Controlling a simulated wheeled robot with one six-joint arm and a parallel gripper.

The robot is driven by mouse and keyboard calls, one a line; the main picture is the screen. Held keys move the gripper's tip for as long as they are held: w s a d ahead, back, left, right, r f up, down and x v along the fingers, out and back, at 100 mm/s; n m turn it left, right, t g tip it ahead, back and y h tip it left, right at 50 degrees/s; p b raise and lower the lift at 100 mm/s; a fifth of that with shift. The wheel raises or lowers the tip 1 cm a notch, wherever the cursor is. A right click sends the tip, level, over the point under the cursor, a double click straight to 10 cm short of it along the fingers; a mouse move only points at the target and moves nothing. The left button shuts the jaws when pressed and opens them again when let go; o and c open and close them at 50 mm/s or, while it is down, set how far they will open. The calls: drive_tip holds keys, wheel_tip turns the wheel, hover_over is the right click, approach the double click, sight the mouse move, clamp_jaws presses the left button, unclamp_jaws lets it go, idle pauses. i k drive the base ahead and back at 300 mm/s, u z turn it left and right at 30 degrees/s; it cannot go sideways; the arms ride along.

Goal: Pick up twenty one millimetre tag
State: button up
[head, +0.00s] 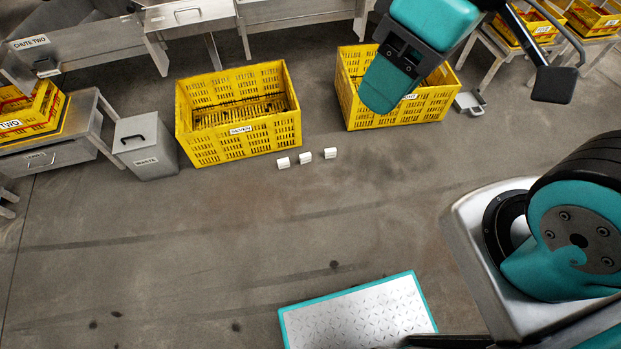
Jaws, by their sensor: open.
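Three small white tags stand in a row on the floor in front of the yellow crates: a left tag (283,163), a middle tag (305,158) and a right tag (330,153). Their print is too small to read, so I cannot tell which is the twenty one millimetre one. My gripper (470,88) shows in part at the upper right, high above the floor. It is open, with nothing seen in it, and is apart from the tags, to their upper right in the picture.
A yellow crate (245,141) stands behind the tags, with another yellow crate (430,113) to its right. A grey waste bin (146,150) stands left of them. Benches and a chute (75,48) line the back and left. The floor in front of the tags is clear.

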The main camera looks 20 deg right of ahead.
sight(305, 158)
drive_tip(key=u, duration=0.1)
drive_tip(key=k, duration=0.4)
drive_tip(key=z, duration=0.9)
drive_tip(key=i, duration=1.55)
drive_tip(key=u, duration=0.9)
drive_tip(key=i, duration=0.5)
drive_tip(key=u, duration=0.5)
